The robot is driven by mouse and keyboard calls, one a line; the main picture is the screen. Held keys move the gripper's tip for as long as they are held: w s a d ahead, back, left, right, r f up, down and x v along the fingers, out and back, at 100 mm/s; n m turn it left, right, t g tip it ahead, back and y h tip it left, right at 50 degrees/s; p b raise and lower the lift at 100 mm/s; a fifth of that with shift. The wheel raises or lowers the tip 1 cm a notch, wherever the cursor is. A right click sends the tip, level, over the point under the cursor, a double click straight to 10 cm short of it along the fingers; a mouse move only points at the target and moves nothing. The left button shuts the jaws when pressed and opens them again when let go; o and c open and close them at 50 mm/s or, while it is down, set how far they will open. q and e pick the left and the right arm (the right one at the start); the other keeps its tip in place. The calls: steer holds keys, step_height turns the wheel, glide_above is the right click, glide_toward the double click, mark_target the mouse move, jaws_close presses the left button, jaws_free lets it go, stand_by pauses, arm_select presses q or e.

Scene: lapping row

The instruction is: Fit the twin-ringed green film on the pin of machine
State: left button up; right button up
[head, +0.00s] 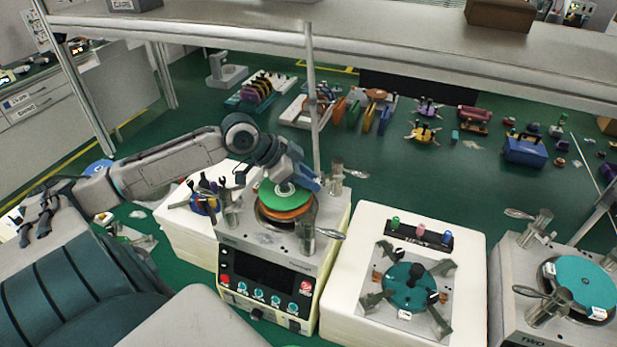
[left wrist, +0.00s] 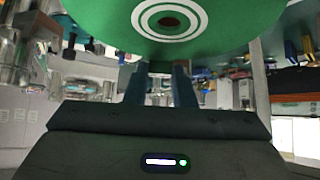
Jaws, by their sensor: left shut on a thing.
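The green film (head: 274,199) is a round disc; in the left wrist view its underside (left wrist: 225,28) shows two white rings around a centre hole. My left gripper (head: 297,185) is shut on its edge and holds it over the grey machine (head: 262,242); its fingers also show in the left wrist view (left wrist: 158,70). An orange disc (head: 286,214) shows just below the film on the machine's round plate. The machine's pin is hidden, and I cannot tell the gap between film and orange disc. My right gripper is out of view.
Metal posts (head: 306,236) with levers stand around the plate. A white stand (head: 345,268) with a teal disc fixture (head: 408,278) is to the right. A second machine (head: 507,268) with a teal disc is farther right. A shelf pole (head: 313,95) rises behind.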

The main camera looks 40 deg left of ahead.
arm_select(q)
steer(key=shift+f+b, duration=0.6)
steer(key=shift+f, duration=0.5)
steer(key=o, duration=1)
steer(key=shift+o, duration=0.2)
